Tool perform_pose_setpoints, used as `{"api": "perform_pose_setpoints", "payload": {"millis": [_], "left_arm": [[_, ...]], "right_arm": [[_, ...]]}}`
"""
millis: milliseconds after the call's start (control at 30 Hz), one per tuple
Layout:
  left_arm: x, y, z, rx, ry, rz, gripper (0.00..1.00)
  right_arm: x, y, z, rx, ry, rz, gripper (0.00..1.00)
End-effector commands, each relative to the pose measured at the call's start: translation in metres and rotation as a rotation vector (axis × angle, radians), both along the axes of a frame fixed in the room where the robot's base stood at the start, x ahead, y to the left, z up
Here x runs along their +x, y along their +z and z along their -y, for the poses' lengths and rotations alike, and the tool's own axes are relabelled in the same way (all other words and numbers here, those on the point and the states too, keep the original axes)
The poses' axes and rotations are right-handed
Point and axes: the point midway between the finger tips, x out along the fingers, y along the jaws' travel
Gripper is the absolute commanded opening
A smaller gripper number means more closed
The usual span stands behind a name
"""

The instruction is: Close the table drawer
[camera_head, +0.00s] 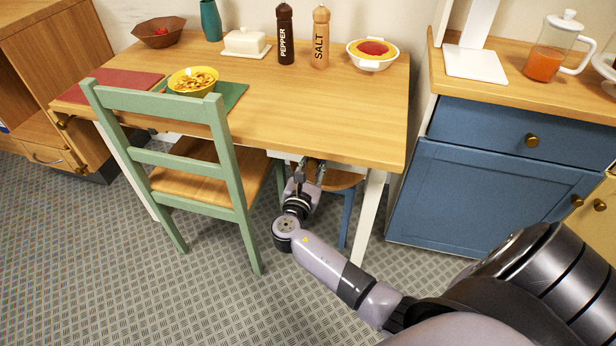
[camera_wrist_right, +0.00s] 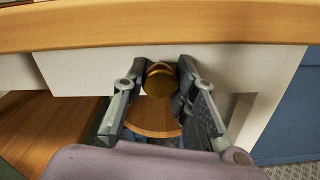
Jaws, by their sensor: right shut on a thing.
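The wooden table (camera_head: 300,110) has a white drawer front under its top; it shows in the right wrist view (camera_wrist_right: 225,68) with a round brass knob (camera_wrist_right: 159,79) at its middle. My right gripper (camera_head: 311,170) is under the table's front edge, to the right of the green chair. In the right wrist view its fingers (camera_wrist_right: 158,84) are on either side of the knob and shut on it. The table top hides most of the drawer in the head view, and I cannot tell exactly how far out it stands. My left gripper is not in view.
A green chair (camera_head: 185,157) stands at the table front, left of my right arm. A stool with a wooden seat (camera_head: 343,180) is under the table behind my gripper. A blue cabinet (camera_head: 480,195) is on the right. The floor in front is clear.

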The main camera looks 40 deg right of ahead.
Motion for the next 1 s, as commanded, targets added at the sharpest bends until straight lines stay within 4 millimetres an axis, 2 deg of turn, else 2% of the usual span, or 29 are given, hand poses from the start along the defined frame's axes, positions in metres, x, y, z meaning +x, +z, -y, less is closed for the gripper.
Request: {"api": "perform_pose_setpoints", "payload": {"millis": [100, 200, 500, 533, 833, 1000], "left_arm": [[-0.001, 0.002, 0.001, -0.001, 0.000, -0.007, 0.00], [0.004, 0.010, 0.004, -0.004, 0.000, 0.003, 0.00], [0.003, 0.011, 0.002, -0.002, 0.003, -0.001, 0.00], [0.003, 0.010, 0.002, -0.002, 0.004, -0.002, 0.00], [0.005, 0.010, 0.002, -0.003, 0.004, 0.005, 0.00], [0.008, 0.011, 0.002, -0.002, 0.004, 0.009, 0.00]], "right_arm": [[0.015, 0.000, 0.017, -0.002, -0.001, 0.000, 0.00], [0.020, 0.000, 0.024, -0.001, -0.001, 0.000, 0.00], [0.021, 0.002, 0.026, -0.002, -0.002, 0.003, 0.00], [0.021, 0.002, 0.026, -0.002, -0.002, 0.003, 0.28], [0.020, 0.002, 0.027, -0.002, -0.004, 0.003, 0.47], [0.020, 0.002, 0.027, -0.002, -0.005, 0.003, 0.47]]}}
